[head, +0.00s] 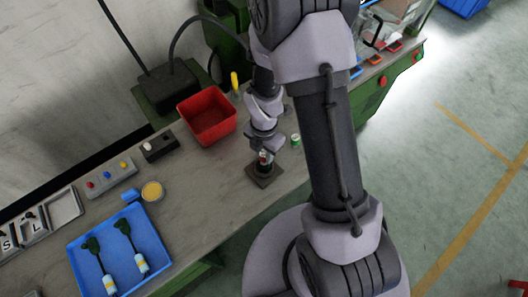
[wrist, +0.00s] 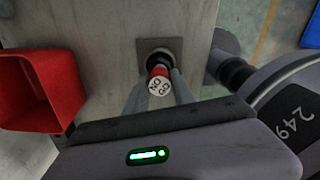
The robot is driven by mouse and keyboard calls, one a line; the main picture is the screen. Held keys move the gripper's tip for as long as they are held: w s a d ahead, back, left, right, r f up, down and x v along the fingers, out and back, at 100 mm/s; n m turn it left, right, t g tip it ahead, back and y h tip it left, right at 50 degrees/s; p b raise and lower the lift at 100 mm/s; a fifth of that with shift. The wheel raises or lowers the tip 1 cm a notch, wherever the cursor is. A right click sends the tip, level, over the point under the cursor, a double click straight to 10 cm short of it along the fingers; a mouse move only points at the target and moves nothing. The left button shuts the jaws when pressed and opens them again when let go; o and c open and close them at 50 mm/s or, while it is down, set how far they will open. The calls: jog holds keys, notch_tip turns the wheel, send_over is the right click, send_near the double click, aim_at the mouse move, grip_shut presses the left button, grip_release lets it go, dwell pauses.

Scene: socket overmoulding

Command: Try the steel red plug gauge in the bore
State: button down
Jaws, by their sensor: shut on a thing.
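My gripper (wrist: 157,88) is shut on the red plug gauge (wrist: 160,72), whose white end face reads "NO GO" in the wrist view. The gauge points away from the wrist camera, towards a dark block (wrist: 172,43) on the bench. A dark round part shows between the gauge and the block. In the head view my gripper (head: 264,153) is right over the dark square block (head: 263,178). The bore is hidden, and I cannot tell whether the gauge's tip is inside it or just above it.
A small green-and-white item (head: 295,140) stands right of the gripper. A red bin (head: 207,114) is behind and left. Bench left of the block is clear.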

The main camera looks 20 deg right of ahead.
jog(key=shift+f+b, duration=0.35)
jog(key=shift+f, duration=0.05)
dwell(0.4)
dwell(0.6)
jog(key=shift+r+p, duration=0.5)
jog(key=shift+r, duration=0.05)
jog(key=shift+f+b, duration=0.55)
jog(key=shift+f, duration=0.05)
dwell(1.0)
jog(key=shift+r, duration=0.15)
dwell(0.6)
jog(key=shift+r+p, duration=0.45)
jog(key=shift+p, duration=0.05)
jog(key=shift+r+p, duration=2)
jog(key=shift+r, duration=0.45)
